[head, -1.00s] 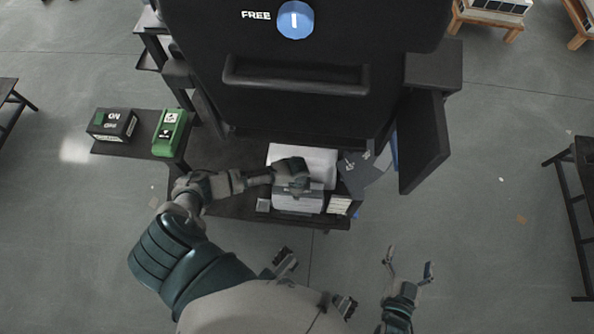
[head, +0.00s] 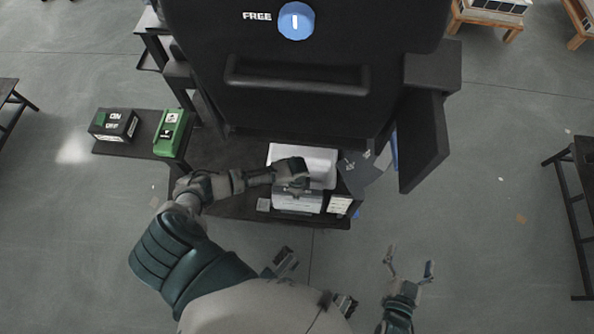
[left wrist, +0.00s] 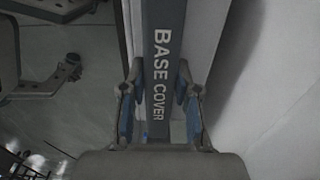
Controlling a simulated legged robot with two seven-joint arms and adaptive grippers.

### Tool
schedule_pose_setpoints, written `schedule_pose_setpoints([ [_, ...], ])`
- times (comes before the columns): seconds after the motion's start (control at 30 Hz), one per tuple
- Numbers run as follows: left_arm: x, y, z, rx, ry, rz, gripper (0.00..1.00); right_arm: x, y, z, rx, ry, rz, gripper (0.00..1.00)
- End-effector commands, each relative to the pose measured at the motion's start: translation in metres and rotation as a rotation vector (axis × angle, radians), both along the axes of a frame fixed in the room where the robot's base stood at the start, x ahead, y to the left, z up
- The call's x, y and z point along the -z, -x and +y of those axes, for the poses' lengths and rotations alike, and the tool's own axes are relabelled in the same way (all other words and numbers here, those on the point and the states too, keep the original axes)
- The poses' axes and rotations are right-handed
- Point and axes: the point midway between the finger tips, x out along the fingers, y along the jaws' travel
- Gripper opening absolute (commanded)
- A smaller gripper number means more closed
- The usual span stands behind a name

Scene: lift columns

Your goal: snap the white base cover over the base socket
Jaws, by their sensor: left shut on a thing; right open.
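My left gripper (head: 296,184) is over a white piece on the dark bench under the large black housing. In the left wrist view, my left gripper (left wrist: 160,78) is shut on a dark grey bar lettered "BASE COVER", with a finger on each side. The bar belongs to the white base cover (left wrist: 203,45), whose pale faces show beside it. In the head view a white panel (head: 320,158) lies behind the hand and a white-grey block (head: 298,203) in front of it; I cannot tell where the cover ends. The base socket cannot be made out. My right gripper (head: 410,258) is open and empty, away from the bench.
The black housing (head: 300,100) with a blue knob marked "FREE" stands over the bench (head: 235,205). A dark panel (head: 425,145) hangs at its right. A green case (head: 170,132) and a black box (head: 114,125) sit at left.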

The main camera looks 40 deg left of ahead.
Motion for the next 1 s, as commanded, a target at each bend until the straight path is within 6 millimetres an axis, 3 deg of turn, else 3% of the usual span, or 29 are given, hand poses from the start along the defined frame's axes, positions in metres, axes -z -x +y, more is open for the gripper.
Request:
schedule_pose_setpoints([
  [0.9, 0.0016, -0.0003, 0.0001, 0.000, 0.000, 0.000, 0.00, -0.0050, -0.0008, 0.0001, 0.000, 0.000, -0.005, 0.98],
  [0.93, 0.0017, -0.0003, 0.0001, 0.000, 0.000, 0.000, 0.38, -0.0049, -0.0009, 0.0001, 0.000, 0.000, -0.005, 0.98],
  [1.0, 0.0018, -0.0002, 0.0000, 0.000, 0.000, 0.000, 0.55, -0.0048, -0.0009, 0.0001, 0.000, 0.000, -0.004, 0.98],
])
